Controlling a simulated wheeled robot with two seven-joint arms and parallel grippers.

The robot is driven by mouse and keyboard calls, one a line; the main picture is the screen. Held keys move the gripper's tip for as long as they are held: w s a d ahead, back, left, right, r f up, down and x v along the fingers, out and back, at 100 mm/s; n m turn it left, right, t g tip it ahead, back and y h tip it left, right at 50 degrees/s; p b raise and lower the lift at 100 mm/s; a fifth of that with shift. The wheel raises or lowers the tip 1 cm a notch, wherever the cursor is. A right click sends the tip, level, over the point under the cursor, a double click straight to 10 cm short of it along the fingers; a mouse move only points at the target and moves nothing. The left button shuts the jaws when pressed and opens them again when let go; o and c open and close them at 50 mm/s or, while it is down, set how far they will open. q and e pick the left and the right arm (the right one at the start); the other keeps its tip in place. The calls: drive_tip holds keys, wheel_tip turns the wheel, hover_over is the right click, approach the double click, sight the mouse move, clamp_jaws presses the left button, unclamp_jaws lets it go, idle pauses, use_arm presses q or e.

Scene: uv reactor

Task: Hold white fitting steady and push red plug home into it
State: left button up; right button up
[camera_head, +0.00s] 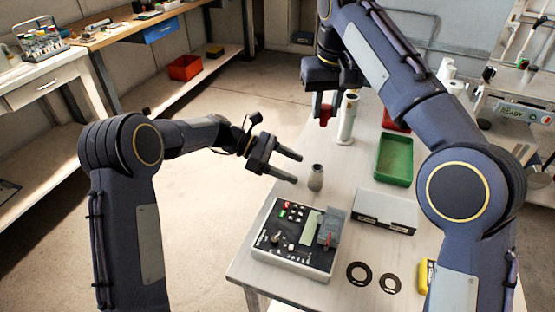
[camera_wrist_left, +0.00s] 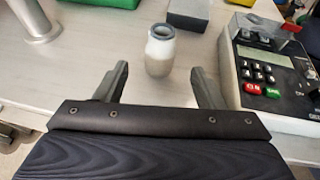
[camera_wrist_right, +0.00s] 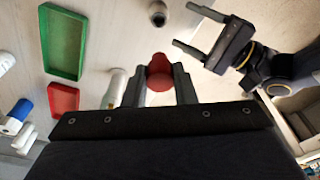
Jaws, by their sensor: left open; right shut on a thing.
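The red plug (camera_head: 326,116) is in my right gripper (camera_head: 325,104), held above the table; its rounded red body shows between the fingers in the right wrist view (camera_wrist_right: 160,78). The white fitting (camera_head: 316,178) seems to be the small bottle-shaped piece standing upright on the table, whitish above and beige below with an open top (camera_wrist_left: 160,48). My left gripper (camera_head: 297,169) is open and points at it from the left. In the left wrist view the fitting stands just ahead of the open fingers, with a gap on both sides. The fitting also shows in the right wrist view (camera_wrist_right: 157,13).
A tall white post (camera_head: 347,120) on a base stands near my right gripper. A green tray (camera_head: 394,160), red tray (camera_wrist_right: 63,102) and grey box (camera_head: 384,211) lie to the right. A control box (camera_head: 292,255) with buttons sits in front. Two black rings (camera_head: 359,274) lie nearby.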

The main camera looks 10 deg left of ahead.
sight(317, 179)
use_arm(q)
drive_tip(key=x, duration=0.8)
drive_tip(key=shift+f, duration=0.1)
drive_tip(key=c, duration=1.1)
use_arm(e)
drive_tip(key=shift+m, duration=0.3)
drive_tip(key=shift+f, duration=2.85)
